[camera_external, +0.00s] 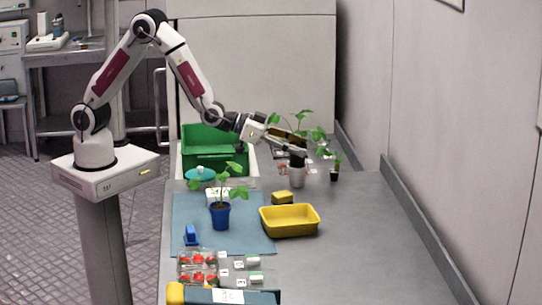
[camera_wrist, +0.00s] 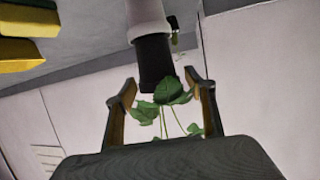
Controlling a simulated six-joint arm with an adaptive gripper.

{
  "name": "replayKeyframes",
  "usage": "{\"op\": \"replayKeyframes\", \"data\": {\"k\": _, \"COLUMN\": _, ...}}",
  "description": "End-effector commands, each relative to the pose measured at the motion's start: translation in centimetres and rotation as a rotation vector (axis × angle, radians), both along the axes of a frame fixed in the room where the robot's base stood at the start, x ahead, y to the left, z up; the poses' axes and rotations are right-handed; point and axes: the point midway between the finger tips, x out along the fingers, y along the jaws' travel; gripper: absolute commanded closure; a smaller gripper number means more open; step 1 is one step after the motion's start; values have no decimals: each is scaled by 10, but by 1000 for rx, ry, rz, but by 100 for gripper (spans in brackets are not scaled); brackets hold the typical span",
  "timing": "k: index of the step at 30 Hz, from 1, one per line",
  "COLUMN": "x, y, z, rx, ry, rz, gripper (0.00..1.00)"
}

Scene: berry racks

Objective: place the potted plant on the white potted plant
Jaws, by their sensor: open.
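A white pot (camera_external: 297,178) stands on the bench, with a dark cylindrical part (camera_external: 297,161) above it and green leaves (camera_external: 304,128) higher up. In the wrist view the white pot (camera_wrist: 148,20), the dark part (camera_wrist: 155,60) and the leaves (camera_wrist: 172,91) appear upside down. I cannot tell whether the dark part is a separate pot. My gripper (camera_external: 287,143) is open; in the wrist view its fingers (camera_wrist: 162,92) are on either side of the leaves and stems, apart from the dark part. Another potted plant in a blue pot (camera_external: 220,217) stands on the blue mat.
A small dark-potted plant (camera_external: 335,174) stands just right of the white pot. A yellow tray (camera_external: 290,233) and yellow sponge-like block (camera_external: 282,197) are nearer. A green crate (camera_external: 205,160) is left, and strawberry punnets (camera_external: 198,268) are in front. The right bench side is clear.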

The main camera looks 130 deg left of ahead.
Motion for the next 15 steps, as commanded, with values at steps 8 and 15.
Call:
{"op": "replayKeyframes", "data": {"k": 8, "x": -5, "y": -4, "z": 6, "rx": 0, "ry": 0, "rz": 0, "gripper": 45}}
{"op": "replayKeyframes", "data": {"k": 15, "x": -21, "y": -16, "z": 14, "rx": 0, "ry": -1, "rz": -1, "gripper": 45}}
